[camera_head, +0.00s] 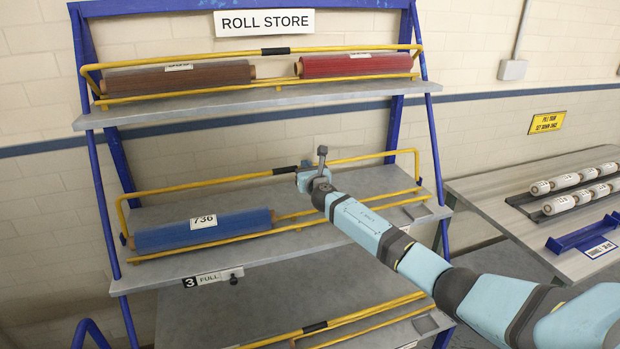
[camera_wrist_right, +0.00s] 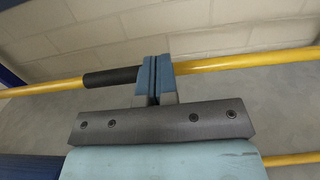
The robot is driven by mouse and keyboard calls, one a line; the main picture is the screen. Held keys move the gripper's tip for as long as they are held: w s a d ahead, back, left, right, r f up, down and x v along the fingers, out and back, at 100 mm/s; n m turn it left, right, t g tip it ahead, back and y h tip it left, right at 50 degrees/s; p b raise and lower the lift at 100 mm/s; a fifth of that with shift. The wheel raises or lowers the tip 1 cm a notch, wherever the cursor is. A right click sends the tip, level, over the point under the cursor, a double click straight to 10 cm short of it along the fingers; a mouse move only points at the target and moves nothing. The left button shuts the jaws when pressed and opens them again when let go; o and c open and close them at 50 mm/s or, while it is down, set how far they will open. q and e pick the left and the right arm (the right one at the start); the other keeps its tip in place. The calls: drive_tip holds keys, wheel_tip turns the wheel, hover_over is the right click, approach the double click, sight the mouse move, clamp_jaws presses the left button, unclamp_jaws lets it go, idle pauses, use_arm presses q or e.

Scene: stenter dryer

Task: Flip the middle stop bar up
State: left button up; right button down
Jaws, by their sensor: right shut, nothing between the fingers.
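The middle stop bar (camera_head: 210,184) is a yellow bar with a black sleeve, running above the middle shelf (camera_head: 360,184). It sits higher in the picture than the yellow front rail (camera_head: 345,214), with bent ends at both sides. My right gripper (camera_head: 312,172) is at this bar, just right of the black sleeve. In the right wrist view its blue-grey fingers (camera_wrist_right: 153,78) are shut together with nothing between them. They overlap the yellow bar (camera_wrist_right: 225,62) beside the black sleeve (camera_wrist_right: 111,76); whether they touch it I cannot tell. My left gripper is not in view.
A blue roll (camera_head: 200,231) marked 736 lies on the left of the middle shelf. The shelf's right part is mostly bare. Brown (camera_head: 180,78) and red (camera_head: 355,65) rolls lie on the top shelf. A table (camera_head: 490,185) with white rollers stands at the right.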

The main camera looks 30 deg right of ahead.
drive_tip(key=x, duration=0.3)
drive_tip(key=shift+f+p, duration=0.25)
drive_tip(key=shift+p, duration=0.1)
drive_tip(key=shift+w+p, duration=0.4)
drive_tip(key=shift+w+d+f+g+p, duration=0.15)
drive_tip(key=shift+w+g+p, duration=0.15)
drive_tip(key=shift+g+p, duration=0.15)
drive_tip(key=shift+w+d+f+g+p, duration=0.1)
drive_tip(key=shift+w+f+g+p, duration=0.05)
drive_tip(key=shift+w+g+p, duration=0.2)
drive_tip(key=shift+f, duration=0.15)
drive_tip(key=shift+s, duration=0.1)
